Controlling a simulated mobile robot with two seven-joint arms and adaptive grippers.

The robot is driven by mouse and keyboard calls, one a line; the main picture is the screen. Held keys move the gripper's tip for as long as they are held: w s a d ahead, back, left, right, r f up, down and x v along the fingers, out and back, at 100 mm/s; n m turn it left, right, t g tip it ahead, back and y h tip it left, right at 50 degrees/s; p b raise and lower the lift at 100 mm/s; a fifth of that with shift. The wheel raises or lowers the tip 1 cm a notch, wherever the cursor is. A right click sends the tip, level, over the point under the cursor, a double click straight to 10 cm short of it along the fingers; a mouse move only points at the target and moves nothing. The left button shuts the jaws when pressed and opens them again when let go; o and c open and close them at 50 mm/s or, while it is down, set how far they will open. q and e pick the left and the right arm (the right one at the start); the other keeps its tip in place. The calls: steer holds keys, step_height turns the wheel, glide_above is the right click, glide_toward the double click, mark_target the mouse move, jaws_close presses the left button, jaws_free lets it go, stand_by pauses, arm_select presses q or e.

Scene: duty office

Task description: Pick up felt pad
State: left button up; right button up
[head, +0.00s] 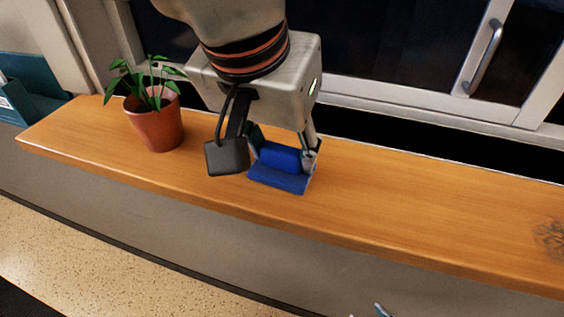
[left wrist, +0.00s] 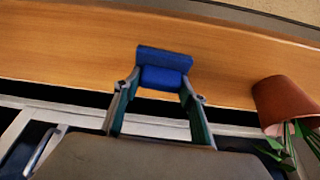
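The felt pad seems to be the blue piece (head: 278,178) on the wooden sill; it shows two blue faces meeting at an edge, and I cannot tell if they are one thing. My left gripper (head: 281,154) points down over it, with one finger on each side of its rear part. In the left wrist view the blue piece (left wrist: 164,56) lies at the fingertips (left wrist: 160,80), with no clear gap at either side. Whether the fingers press on it cannot be seen. Of my right gripper, only what may be its tips (head: 380,310) shows at the bottom edge of the head view.
A potted plant (head: 157,124) stands left of my left gripper on the wooden sill (head: 400,206); its pot (left wrist: 283,101) is at the right in the left wrist view. A window with a handle (head: 482,57) is behind. The sill is clear to the right.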

mark_target(282, 149)
arm_select(q)
step_height(282, 149, up, 20)
steer(key=p, duration=0.5)
arm_select(e)
steer(key=shift+s+a+r, duration=0.15)
steer(key=shift+s+r, duration=0.55)
steer(key=shift+r, duration=0.05)
